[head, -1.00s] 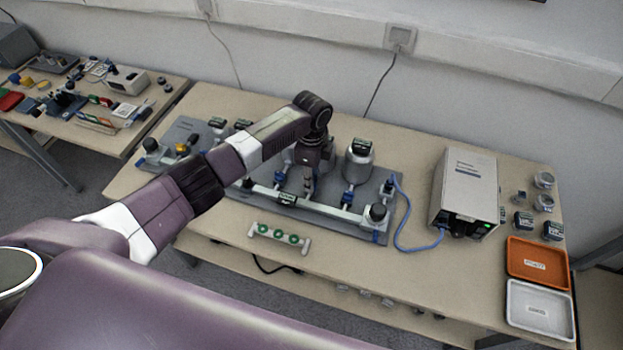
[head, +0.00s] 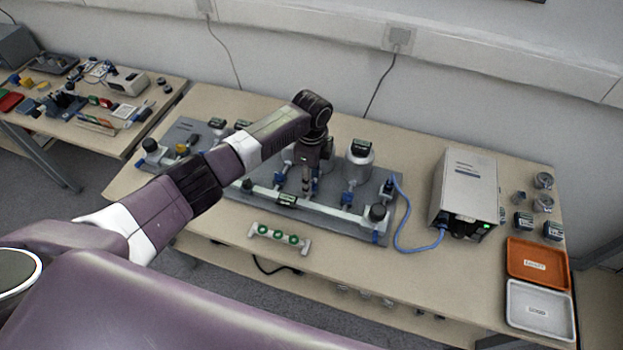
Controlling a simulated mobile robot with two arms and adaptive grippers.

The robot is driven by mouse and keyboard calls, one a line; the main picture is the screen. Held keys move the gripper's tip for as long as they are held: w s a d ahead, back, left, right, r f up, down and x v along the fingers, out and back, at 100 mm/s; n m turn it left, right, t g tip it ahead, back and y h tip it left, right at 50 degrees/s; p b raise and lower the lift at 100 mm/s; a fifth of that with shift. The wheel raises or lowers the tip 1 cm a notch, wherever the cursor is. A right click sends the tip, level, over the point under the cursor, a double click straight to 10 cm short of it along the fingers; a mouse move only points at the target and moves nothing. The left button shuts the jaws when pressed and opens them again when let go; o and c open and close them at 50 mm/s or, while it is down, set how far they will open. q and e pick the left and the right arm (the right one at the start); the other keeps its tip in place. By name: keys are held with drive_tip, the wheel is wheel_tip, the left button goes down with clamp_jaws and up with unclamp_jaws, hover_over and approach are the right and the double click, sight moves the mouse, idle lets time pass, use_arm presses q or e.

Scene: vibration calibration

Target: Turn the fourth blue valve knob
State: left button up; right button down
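The grey calibration rig (head: 330,222) lies on the table with several small blue valve knobs along its white pipe. One blue knob (head: 347,198) stands below the silver canister, and another (head: 280,177) is left of my gripper. My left gripper (head: 306,188) points down over the middle of the rig. A blue part (head: 315,184) shows close beside its fingertips, partly hidden; I cannot tell whether they touch. The fingers are small and look close together, but whether they are shut on anything is unclear. My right gripper is out of view.
A silver canister (head: 360,168) stands right of my gripper. A beige box (head: 466,190) joins the rig by a blue cable (head: 400,232). An orange tray (head: 513,268) and a white tray (head: 518,318) lie at right. A rack with green rings (head: 262,231) sits in front.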

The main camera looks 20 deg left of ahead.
use_arm(q)
wheel_tip(320, 180, up, 12)
drive_tip(key=shift+f, duration=0.15)
drive_tip(key=shift+f, duration=0.1)
idle(0.5)
